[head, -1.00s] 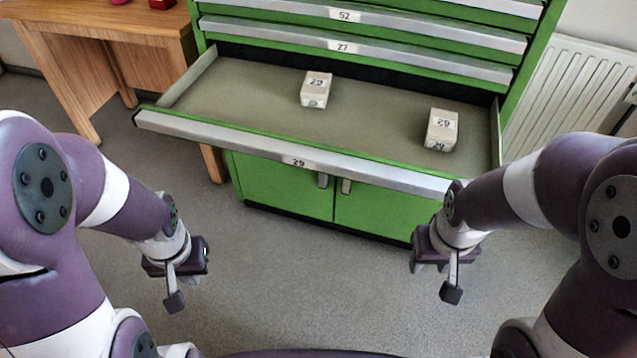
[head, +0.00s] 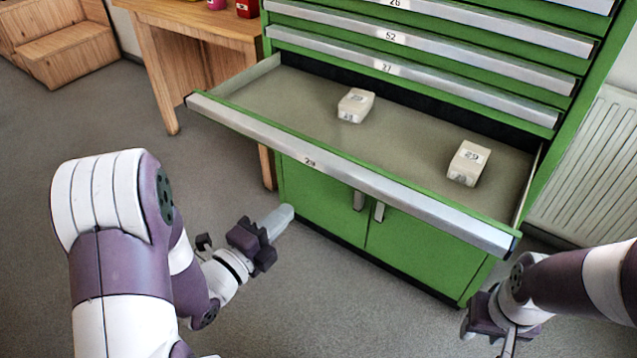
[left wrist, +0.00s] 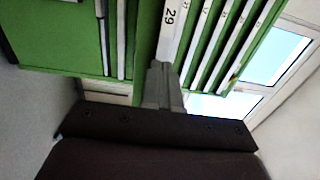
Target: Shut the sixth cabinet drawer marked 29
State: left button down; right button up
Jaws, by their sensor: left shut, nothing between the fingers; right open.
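The drawer marked 29 (head: 400,203) is pulled well out of the green cabinet, its silver front edge toward me. Its front with the 29 label also shows in the left wrist view (left wrist: 169,38). Two pale blocks lie inside: one (head: 356,105) near the middle, one marked 29 (head: 468,163) toward the right. My left gripper (head: 283,216) is shut and empty, apart from the drawer, below its front left part and pointing toward the cabinet. My right gripper (head: 492,335) is open, low at the right, near the bottom edge and partly cut off.
Closed drawers, among them 27 (head: 385,66) and 52 (head: 390,36), sit above. Cabinet doors (head: 318,195) are shut below. A wooden desk (head: 190,20) stands at the left and a radiator (head: 590,165) at the right. The grey floor before the cabinet is clear.

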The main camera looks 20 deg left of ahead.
pick_arm(q)
jog(key=x, duration=1.1)
pick_arm(e)
jog(key=shift+f, duration=0.25)
pick_arm(q)
jog(key=shift+w+f, duration=0.1)
jog(key=shift+w, duration=0.1)
